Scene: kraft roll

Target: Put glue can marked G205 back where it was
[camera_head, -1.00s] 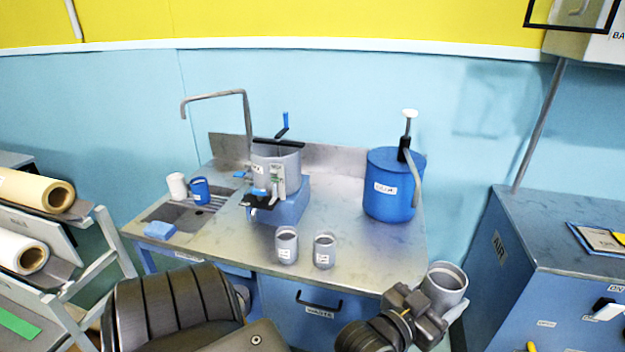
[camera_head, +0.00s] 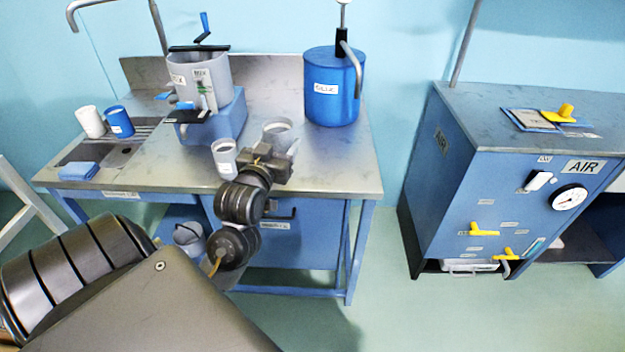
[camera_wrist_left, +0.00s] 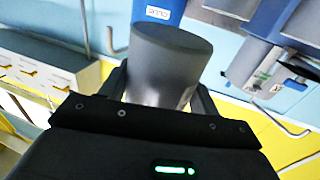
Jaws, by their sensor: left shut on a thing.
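My left gripper (camera_head: 272,165) is shut on a grey can (camera_head: 278,128) over the front part of the steel bench. In the left wrist view the can (camera_wrist_left: 168,65) sits between the two fingers of the gripper (camera_wrist_left: 160,92). No mark on the held can is readable, so I cannot tell whether it is G205. Whether it touches the bench is unclear. Another grey can (camera_head: 224,158) with a white label stands on the bench to its left; its label is too small to read. Part of the bench is hidden behind my gripper. My right gripper is not in view.
The bench (camera_head: 330,175) also holds a grey pot on a blue base (camera_head: 226,122), a blue drum with a pump (camera_head: 332,95), white (camera_head: 90,121) and blue (camera_head: 119,122) cups, and a blue sponge (camera_head: 78,171). The air cabinet (camera_head: 470,200) stands right.

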